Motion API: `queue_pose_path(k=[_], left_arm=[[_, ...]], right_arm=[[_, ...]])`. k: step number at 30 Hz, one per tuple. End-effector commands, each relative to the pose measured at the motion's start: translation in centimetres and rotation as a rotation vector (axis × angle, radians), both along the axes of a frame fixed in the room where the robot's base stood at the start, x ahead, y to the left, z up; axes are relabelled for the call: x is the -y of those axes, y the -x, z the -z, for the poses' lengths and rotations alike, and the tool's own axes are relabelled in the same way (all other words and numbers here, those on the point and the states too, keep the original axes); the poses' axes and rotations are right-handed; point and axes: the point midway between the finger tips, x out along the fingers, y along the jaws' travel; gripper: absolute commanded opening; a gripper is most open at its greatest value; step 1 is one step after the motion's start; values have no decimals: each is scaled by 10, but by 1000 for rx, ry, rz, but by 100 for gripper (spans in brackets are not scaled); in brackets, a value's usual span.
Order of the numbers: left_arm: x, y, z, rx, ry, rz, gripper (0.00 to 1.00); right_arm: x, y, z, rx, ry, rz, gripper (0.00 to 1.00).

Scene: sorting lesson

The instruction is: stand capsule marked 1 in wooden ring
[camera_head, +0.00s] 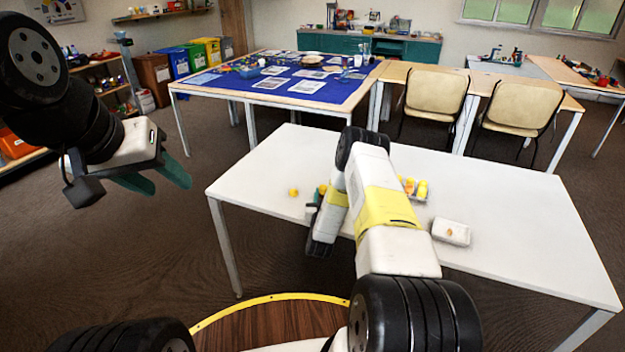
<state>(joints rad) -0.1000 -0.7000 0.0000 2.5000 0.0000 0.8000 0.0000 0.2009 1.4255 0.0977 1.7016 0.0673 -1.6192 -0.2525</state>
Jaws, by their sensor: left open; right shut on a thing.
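My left gripper (158,182) hangs in the air at the left, off the white table, with its two teal fingers apart and nothing between them. My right gripper (315,198) is low over the left part of the white table (270,160), mostly hidden by its own wrist. It is shut on a small yellow capsule (322,188) whose top shows beside the wrist. Another small yellow-orange piece (293,192) lies on the table just left of this gripper. I cannot read any number on the pieces. I cannot make out the wooden ring.
Several yellow pieces (421,188) stand in a tray behind my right forearm. A white box (451,233) with an orange mark is to the right. The table's right part is clear. A blue-covered table (260,85) and two chairs (434,95) stand behind.

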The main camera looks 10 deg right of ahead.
Motion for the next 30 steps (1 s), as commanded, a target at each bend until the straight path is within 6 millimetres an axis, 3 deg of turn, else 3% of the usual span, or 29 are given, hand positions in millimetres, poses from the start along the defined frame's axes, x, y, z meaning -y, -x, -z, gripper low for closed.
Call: queue_pose_path(k=[30], left_arm=[[0, 0, 0, 0, 0, 0, 47]], right_arm=[[1, 1, 1, -1, -1, -34, 4]])
